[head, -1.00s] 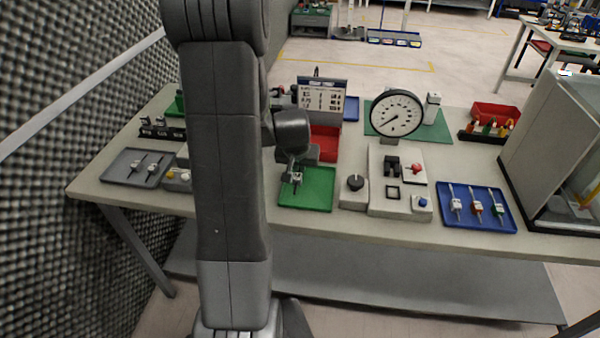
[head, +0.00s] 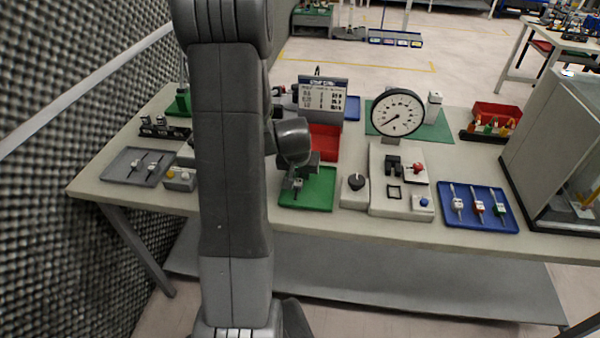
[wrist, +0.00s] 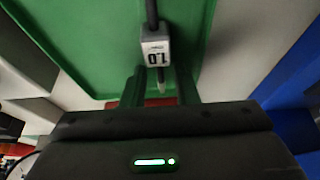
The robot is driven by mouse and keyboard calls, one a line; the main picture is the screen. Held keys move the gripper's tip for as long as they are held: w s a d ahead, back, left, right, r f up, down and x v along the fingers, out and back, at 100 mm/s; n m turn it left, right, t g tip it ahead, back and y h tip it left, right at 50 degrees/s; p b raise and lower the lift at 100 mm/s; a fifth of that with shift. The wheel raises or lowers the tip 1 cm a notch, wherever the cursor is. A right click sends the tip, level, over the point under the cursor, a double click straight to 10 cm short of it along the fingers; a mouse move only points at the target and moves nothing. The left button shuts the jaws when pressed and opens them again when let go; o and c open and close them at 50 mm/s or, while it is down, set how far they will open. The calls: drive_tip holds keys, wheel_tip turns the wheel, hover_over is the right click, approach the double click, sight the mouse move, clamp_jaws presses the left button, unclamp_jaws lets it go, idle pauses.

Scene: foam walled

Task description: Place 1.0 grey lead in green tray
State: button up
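The 1.0 lead (wrist: 155,48), a small grey block marked 1.0 with a dark cable and a thin metal tip, is at the green tray (wrist: 90,40) in the wrist view. In the head view the lead (head: 297,184) shows over the left part of the green tray (head: 318,192), and seems to rest in it. My gripper (wrist: 160,84) is right by the lead, its two fingers spread on either side of the tip with gaps showing. It looks open. In the head view my wrist partly hides the fingers.
A grey tray (head: 118,168) with two leads is at the left. A blue tray (head: 480,222) with several leads is at the right.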

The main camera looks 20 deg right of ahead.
sight(297, 188)
drive_tip(key=shift+r, duration=0.1)
drive_tip(key=shift+r, duration=0.2)
drive_tip(key=v, duration=1.1)
drive_tip(key=shift+r, duration=0.35)
drive_tip(key=shift+s+a, duration=0.1)
drive_tip(key=shift+s, duration=0.05)
drive_tip(key=x, duration=1.2)
drive_tip(key=shift+f, duration=0.25)
drive_tip(key=shift+r, duration=0.15)
